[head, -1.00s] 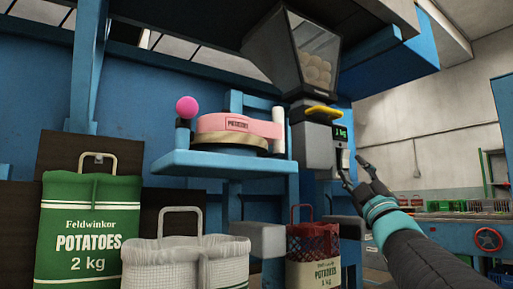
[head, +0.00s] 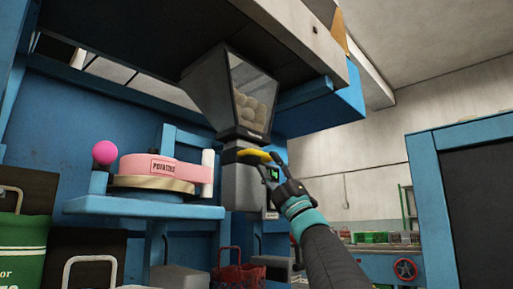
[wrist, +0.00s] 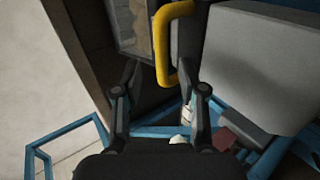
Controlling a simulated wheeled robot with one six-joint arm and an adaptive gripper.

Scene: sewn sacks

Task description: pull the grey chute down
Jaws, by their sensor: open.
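The grey chute (head: 238,186) hangs under the grey hopper (head: 205,88), with a yellow handle (head: 253,155) across its top front. In the wrist view the chute is the large grey block (wrist: 255,72) at right, and the yellow handle (wrist: 162,45) comes down toward the space between my fingertips. My gripper (head: 272,170) is open at the chute's right side, close to the handle's right end. In the wrist view my gripper (wrist: 160,76) has its two fingers apart, one on each side of the handle's lower end. I cannot tell whether they touch it.
A blue shelf (head: 140,208) at left carries a pink label roll (head: 165,169) and a pink ball knob (head: 104,153). A red net sack (head: 240,279) is below the chute. A dark blue-framed panel (head: 470,200) stands at right.

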